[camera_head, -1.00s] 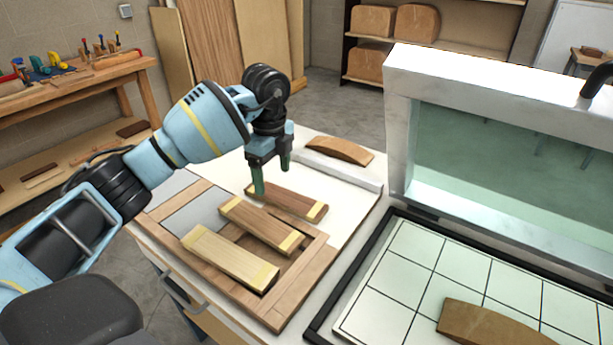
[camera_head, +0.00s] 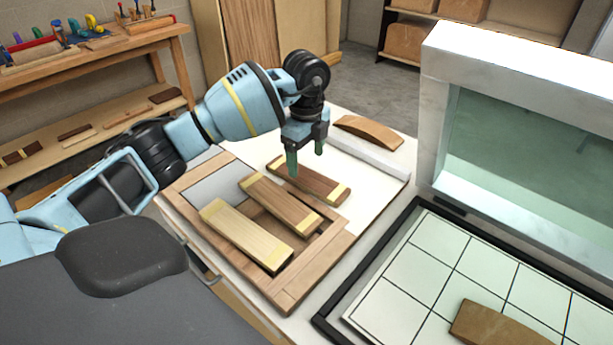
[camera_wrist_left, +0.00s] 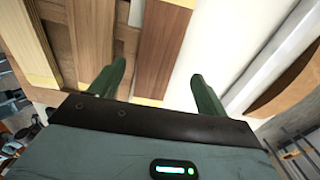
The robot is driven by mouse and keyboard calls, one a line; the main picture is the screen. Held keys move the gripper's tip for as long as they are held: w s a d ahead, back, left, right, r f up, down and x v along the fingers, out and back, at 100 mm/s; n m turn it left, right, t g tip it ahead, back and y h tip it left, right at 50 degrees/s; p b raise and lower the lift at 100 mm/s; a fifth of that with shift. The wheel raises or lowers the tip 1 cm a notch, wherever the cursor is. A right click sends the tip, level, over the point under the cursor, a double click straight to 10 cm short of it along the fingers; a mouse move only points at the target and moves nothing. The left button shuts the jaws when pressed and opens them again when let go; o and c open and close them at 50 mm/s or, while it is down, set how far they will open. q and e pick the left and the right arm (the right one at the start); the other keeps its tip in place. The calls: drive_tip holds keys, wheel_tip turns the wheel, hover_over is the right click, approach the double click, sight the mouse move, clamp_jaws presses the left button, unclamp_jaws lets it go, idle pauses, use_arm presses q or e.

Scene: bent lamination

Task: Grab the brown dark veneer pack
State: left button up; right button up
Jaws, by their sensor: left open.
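The dark brown veneer pack (camera_head: 312,180) has pale yellow bands at its ends and is the farthest right of three packs. It also shows in the left wrist view (camera_wrist_left: 166,45). My left gripper (camera_head: 306,157) is open and empty over its far end. In the left wrist view my two fingertips (camera_wrist_left: 155,72) are on either side of this pack, with the pack between them in the picture. The exact height above it is hard to tell. My right gripper is in neither view.
A medium brown pack (camera_head: 277,203) and a light pack (camera_head: 243,234) lie beside it on a wooden frame tray (camera_head: 291,290). A curved wooden piece (camera_head: 368,131) lies behind. A white-framed tank (camera_head: 440,120) and a black-edged grid board (camera_head: 398,292) stand to the right.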

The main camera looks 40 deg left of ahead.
sight(307, 170)
use_arm(q)
drive_tip(key=f, duration=0.4)
drive_tip(key=shift+s+d+f, duration=0.15)
drive_tip(key=shift+s+d, duration=0.05)
drive_tip(key=shift+s, duration=0.05)
drive_tip(key=c, duration=1.1)
drive_tip(key=shift+r, duration=0.5)
drive_tip(key=r, duration=0.2)
drive_tip(key=shift+s+d+r, duration=0.1)
drive_tip(key=shift+s+r, duration=0.15)
drive_tip(key=shift+r, duration=0.1)
drive_tip(key=s+d, duration=0.1)
drive_tip(key=s, duration=0.3)
drive_tip(key=s+d+r, duration=0.1)
drive_tip(key=s+d, duration=0.1)
drive_tip(key=s, duration=0.3)
drive_tip(key=s+d, duration=0.2)
drive_tip(key=s, duration=0.3)
drive_tip(key=shift+s+d+r, duration=0.15)
drive_tip(key=shift+s, duration=0.1)
